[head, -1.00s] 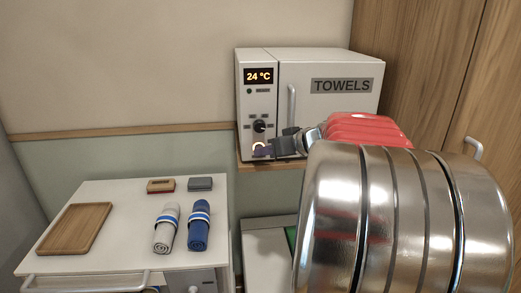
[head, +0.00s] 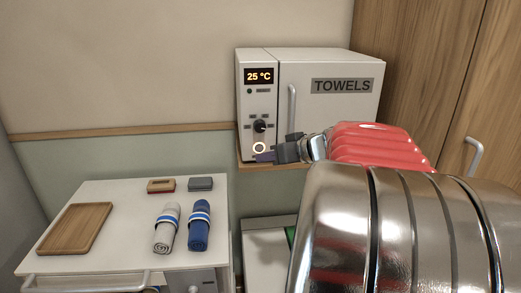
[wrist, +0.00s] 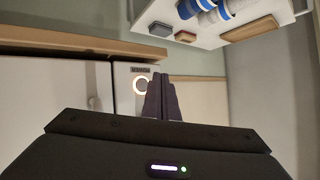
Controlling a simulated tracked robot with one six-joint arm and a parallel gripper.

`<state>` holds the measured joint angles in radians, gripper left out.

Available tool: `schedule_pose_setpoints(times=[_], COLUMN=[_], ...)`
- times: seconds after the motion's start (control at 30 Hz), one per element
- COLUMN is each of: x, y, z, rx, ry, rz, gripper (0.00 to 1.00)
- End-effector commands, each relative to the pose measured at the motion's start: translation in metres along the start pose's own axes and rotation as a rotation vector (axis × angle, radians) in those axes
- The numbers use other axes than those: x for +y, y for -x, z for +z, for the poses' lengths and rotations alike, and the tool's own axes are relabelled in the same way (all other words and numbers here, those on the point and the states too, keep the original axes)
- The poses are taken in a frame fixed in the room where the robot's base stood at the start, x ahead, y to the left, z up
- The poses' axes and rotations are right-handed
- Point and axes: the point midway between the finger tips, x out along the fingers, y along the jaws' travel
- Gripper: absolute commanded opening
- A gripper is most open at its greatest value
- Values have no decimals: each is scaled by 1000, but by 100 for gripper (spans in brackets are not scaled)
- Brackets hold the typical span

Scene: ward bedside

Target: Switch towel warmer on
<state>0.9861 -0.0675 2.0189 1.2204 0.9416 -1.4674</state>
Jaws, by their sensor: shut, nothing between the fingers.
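The towel warmer (head: 330,120) is a white box marked TOWELS on a wooden shelf. Its display (head: 258,76) reads 25 °C. A black knob (head: 260,126) sits on its control panel, and below it the round power button (head: 259,147) glows with a lit ring. The lit button also shows in the wrist view (wrist: 140,83), under a POWER label. My gripper (head: 265,157) is shut and empty, just below and in front of the button in the head view. In the wrist view my shut fingers (wrist: 163,98) stand beside the ring and overlap its right edge; contact cannot be told.
A white cart (head: 120,235) at left holds a wooden tray (head: 75,228), a grey rolled towel (head: 166,229), a blue rolled towel (head: 199,226) and two small boxes. A wooden cabinet (head: 430,70) is at right.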

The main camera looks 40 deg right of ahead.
Motion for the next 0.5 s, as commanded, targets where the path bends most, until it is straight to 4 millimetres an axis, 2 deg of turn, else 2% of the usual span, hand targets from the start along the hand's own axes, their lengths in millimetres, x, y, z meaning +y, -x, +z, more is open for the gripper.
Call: schedule_pose_setpoints(times=[0.5], x=[-18], y=[24], z=[18], rx=[0], ry=[1], rz=[0], gripper=[0])
